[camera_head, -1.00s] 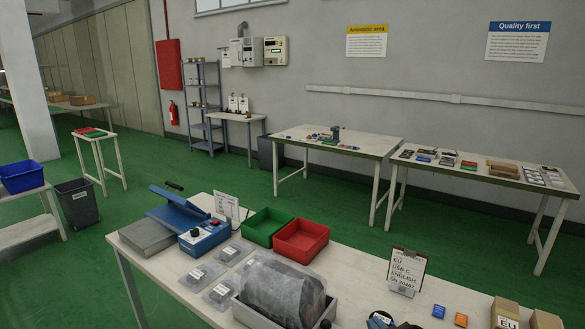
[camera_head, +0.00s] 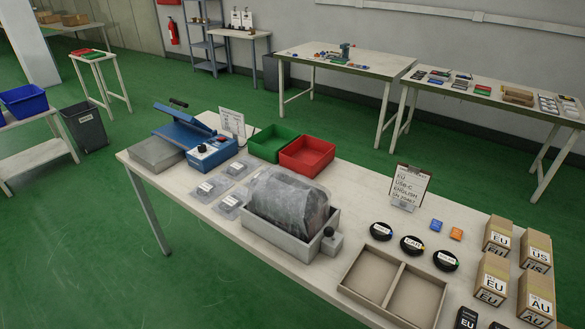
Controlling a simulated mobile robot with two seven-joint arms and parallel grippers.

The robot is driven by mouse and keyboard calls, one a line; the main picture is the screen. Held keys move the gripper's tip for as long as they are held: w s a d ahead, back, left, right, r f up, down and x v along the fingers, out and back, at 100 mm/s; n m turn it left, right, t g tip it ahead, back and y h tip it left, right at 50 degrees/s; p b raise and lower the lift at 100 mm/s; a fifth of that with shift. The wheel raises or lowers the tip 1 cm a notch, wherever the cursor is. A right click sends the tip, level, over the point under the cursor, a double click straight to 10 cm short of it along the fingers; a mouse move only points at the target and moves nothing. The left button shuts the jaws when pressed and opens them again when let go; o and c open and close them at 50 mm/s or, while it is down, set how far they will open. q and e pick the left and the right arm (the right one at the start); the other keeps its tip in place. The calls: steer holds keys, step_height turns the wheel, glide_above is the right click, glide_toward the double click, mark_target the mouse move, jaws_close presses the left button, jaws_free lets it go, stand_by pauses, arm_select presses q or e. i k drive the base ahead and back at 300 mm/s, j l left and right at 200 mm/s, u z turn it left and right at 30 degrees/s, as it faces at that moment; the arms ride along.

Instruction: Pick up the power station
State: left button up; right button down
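A bulky dark object under cloudy, translucent plastic (camera_head: 288,200), probably the power station, sits in a grey open-topped holder (camera_head: 283,242) on the near table. The wrapping hides its details, and the holder's walls hide its lower part. A small dark knob with a block (camera_head: 331,240) is at the holder's right end. Neither of my grippers is in view.
The near table (camera_head: 215,218) also bears a blue sealing machine (camera_head: 200,140), green (camera_head: 272,142) and red (camera_head: 307,156) bins, flat packets, a sign (camera_head: 403,186), black coils (camera_head: 411,245), a divided tray (camera_head: 394,287) and boxes (camera_head: 497,235). Green floor lies open left.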

mark_target(290, 201)
steer(key=i+j, duration=0.15)
steer(key=j, duration=0.15)
steer(key=i+j, duration=0.1)
steer(key=j, duration=0.2)
steer(key=i+j, duration=0.15)
steer(key=j, duration=0.15)
steer(key=i+j+z, duration=0.1)
steer(key=j+z, duration=0.45)
steer(key=z, duration=0.15)
